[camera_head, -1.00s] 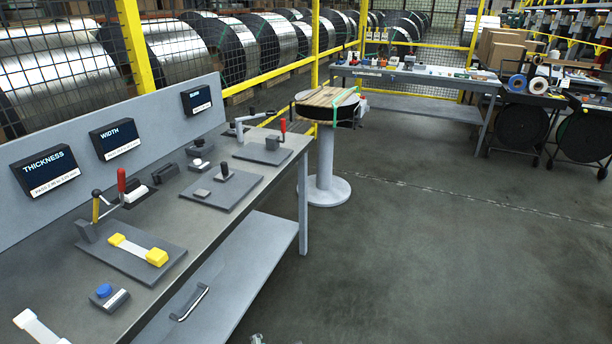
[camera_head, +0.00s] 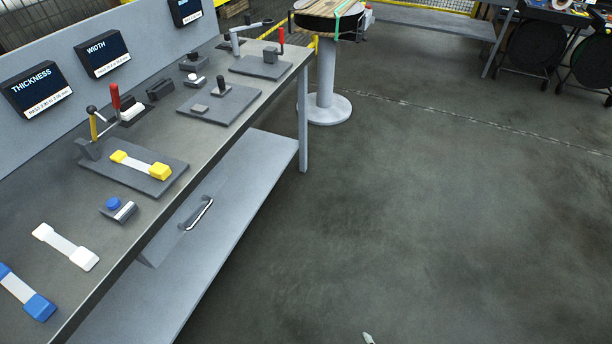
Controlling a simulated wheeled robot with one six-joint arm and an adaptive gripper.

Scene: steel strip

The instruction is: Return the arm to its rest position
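Only a small pale tip (camera_head: 368,338) shows at the bottom edge of the head view, right of centre, in front of bare floor. It looks like the end of my gripper, but too little shows to tell whether it is open or shut. The rest of my arm is out of view. Nothing is seen held at the tip, and it is apart from the workbench (camera_head: 225,128).
The bench carries a yellow-ended strip on a plate (camera_head: 135,175), a white-ended strip (camera_head: 66,247), a blue-ended strip (camera_head: 26,293) and a blue-button block (camera_head: 118,209). A round-based pedestal (camera_head: 325,108) stands behind. The floor (camera_head: 430,200) on the right is clear.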

